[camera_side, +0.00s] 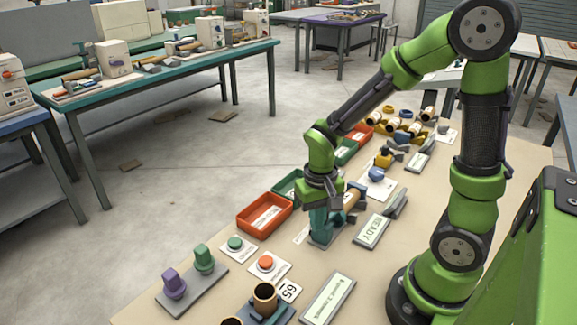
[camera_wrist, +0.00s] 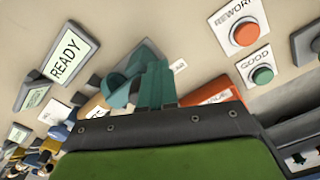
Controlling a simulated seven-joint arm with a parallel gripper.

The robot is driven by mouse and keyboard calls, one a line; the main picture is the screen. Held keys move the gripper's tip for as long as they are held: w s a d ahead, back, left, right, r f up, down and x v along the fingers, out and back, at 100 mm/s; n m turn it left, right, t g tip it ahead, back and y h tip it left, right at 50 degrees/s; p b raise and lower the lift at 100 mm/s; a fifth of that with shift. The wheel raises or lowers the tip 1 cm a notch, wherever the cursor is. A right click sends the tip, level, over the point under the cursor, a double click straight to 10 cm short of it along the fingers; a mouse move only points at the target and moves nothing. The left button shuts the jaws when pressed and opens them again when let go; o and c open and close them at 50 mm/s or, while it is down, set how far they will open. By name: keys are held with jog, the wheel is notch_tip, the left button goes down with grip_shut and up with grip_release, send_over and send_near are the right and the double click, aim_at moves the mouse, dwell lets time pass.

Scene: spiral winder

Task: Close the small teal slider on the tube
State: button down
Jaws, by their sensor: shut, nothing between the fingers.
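A teal fixture on a grey base (camera_side: 322,238) stands on the bench directly below my gripper (camera_side: 321,212). A tan tube (camera_side: 351,197) shows just right of my gripper, partly hidden by it. In the wrist view, my gripper (camera_wrist: 156,75) has its teal fingers together, with nothing between them. A teal part of the fixture (camera_wrist: 122,76) shows beside and behind the fingers there. The small slider cannot be told apart from the other teal parts. Whether the fingers touch the fixture is not clear.
An orange-red tray (camera_side: 265,214) lies left of my gripper. A READY sign (camera_side: 372,232) stands to the right. Green and red buttons (camera_side: 267,262) sit nearer the camera, beside purple and green knobs (camera_side: 174,283). More stations line the bench behind.

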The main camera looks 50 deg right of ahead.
jog(key=shift+d, duration=1.15)
jog(key=shift+a, duration=0.45)
dwell(0.8)
jog(key=shift+a, duration=0.25)
notch_tip(320, 180, up, 7)
dwell(0.8)
jog(key=s+a+r+n+t+y, duration=0.1)
jog(key=s+a+r+t, duration=0.1)
jog(key=r, duration=0.3)
jog(key=s+a+r+n+t+y, duration=0.1)
jog(key=s+a+r+t, duration=0.1)
jog(key=r+t, duration=0.3)
jog(key=shift+a+r, duration=0.45)
jog(key=shift+a, duration=0.2)
